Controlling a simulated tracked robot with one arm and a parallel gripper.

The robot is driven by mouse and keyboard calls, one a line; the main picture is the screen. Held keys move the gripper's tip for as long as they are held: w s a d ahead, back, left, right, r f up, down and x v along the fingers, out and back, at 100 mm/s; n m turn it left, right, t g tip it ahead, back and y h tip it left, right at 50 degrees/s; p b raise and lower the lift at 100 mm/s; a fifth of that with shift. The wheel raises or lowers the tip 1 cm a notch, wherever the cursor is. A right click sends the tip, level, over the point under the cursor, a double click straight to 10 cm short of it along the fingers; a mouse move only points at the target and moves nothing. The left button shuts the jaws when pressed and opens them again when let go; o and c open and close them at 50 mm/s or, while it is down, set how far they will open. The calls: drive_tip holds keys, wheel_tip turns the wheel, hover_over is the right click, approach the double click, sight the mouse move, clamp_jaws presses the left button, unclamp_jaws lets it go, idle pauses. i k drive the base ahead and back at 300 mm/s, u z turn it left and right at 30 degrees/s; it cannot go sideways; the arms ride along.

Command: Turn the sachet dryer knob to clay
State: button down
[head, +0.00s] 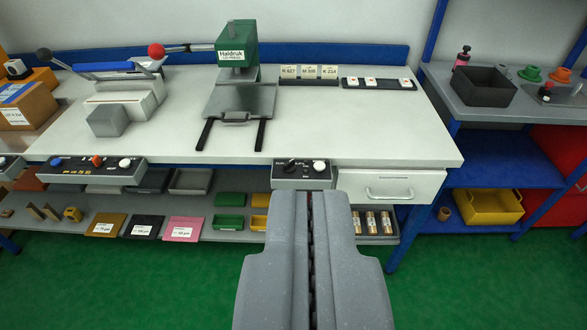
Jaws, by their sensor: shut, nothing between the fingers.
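My gripper (311,200) reaches in from the bottom centre, shut and empty. Its tips are just in front of and below a grey control box (283,184) on the bench's front edge, overlapping it in the picture; I cannot tell if they touch. That box has a black knob (291,163) and a round white knob (319,166). The markings are too small to read, so I cannot tell which knob is the sachet dryer's or where any points.
A green press (237,45) stands on the white bench (380,130), with a sealer-like machine (125,95) to its left. A drawer (388,187) is right of the grey box. The lower shelf (200,233) holds trays and coloured packets. Green floor is clear at the front.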

sight(289, 167)
drive_tip(key=u, duration=0.2)
drive_tip(key=i, duration=1.3)
drive_tip(key=z, duration=0.2)
